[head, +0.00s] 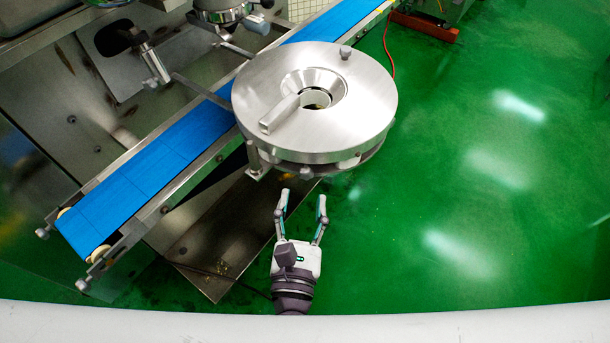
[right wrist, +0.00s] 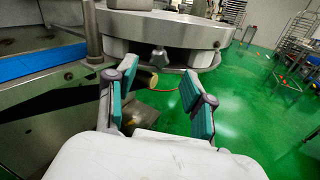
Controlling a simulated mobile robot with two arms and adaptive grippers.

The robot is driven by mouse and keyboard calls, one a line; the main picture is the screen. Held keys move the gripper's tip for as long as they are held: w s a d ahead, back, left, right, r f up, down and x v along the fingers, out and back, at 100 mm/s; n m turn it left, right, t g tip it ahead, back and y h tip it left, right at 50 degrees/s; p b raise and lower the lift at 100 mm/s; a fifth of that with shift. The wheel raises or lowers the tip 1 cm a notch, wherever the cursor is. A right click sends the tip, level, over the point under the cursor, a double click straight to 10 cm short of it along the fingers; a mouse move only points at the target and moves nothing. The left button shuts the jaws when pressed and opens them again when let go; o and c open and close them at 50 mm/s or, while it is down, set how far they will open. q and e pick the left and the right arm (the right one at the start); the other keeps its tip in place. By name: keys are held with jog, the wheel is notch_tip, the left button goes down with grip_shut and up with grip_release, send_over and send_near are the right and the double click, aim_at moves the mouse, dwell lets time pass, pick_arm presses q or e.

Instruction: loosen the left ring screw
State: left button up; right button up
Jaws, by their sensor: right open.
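The round steel ring assembly (head: 355,110) stands beside the blue belt in the head view, and its underside rim (right wrist: 150,30) fills the top of the right wrist view. A grey screw knob (right wrist: 158,60) sits on the ring's near edge in the right wrist view; in the head view a small knob (head: 306,172) shows at the near edge. I cannot tell for sure that it is the left ring screw. My right gripper (head: 303,198) is open and empty, just short of this knob, its fingers (right wrist: 158,80) on either side of it in the picture. My left gripper is out of view.
A blue conveyor belt (head: 135,190) with steel side rails runs diagonally left of the ring. Another knob (head: 345,52) stands on the ring's far side. A steel base plate (head: 215,260) lies below. Green floor (head: 480,180) is clear at the right.

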aim_at(306, 176)
jog(key=w, duration=0.5)
jog(key=shift+d+p, duration=0.25)
jog(key=shift+p, duration=0.15)
jog(key=shift+s, duration=0.1)
grip_shut()
